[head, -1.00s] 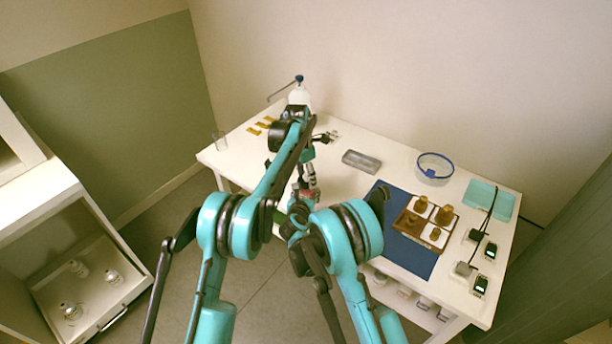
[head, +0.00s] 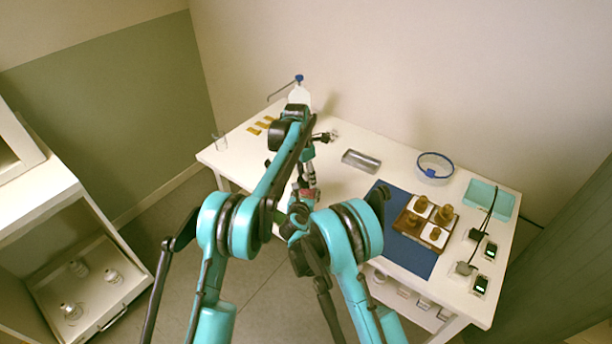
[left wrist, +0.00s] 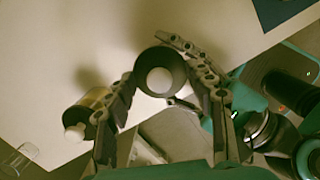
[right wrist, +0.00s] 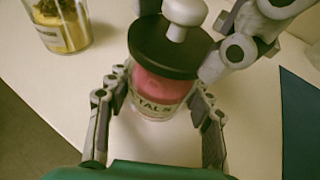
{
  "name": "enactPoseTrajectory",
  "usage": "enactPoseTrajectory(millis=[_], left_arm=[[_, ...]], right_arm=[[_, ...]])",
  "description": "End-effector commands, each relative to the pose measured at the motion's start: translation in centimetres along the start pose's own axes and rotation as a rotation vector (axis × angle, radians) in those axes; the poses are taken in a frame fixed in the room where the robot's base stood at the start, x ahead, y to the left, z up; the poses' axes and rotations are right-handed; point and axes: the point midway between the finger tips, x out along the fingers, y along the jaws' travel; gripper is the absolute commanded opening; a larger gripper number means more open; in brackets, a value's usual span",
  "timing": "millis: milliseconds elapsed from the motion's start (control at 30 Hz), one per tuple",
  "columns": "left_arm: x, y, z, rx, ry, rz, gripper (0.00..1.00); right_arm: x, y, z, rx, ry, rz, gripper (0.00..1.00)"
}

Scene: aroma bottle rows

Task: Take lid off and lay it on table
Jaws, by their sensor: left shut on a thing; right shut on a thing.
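A glass jar (right wrist: 157,105) with pink contents and a white label, partly reading "TALS", stands between the fingers of my right gripper (right wrist: 155,118), which is shut on it. Its black round lid with a white knob (right wrist: 160,45) is above the pink contents. I cannot tell whether the lid touches the rim. My left gripper is shut on the lid (left wrist: 160,62), its fingers on either side of the edge in the left wrist view. In the head view my left gripper (head: 309,178) is at the table's front edge, and my arms hide most of the jar.
A second jar (right wrist: 62,22) with yellow-brown contents stands nearby; it also shows in the left wrist view (left wrist: 92,107). A clear glass (head: 219,141) stands at the table's left corner. A grey tray (head: 361,161) and a blue mat (head: 412,257) lie to the right. White table (head: 345,185) is bare between.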

Motion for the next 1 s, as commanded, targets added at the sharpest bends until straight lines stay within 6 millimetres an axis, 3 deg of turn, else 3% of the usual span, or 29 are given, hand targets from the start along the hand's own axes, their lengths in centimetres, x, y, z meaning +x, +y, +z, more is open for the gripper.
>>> enactPoseTrajectory(millis=[1000], left_arm=[[-2.5, 0.0, 0.3, 0.0, 0.0, 0.0, 0.19]], right_arm=[[0.0, 0.0, 0.0, 0.0, 0.0, 0.0, 0.0]])
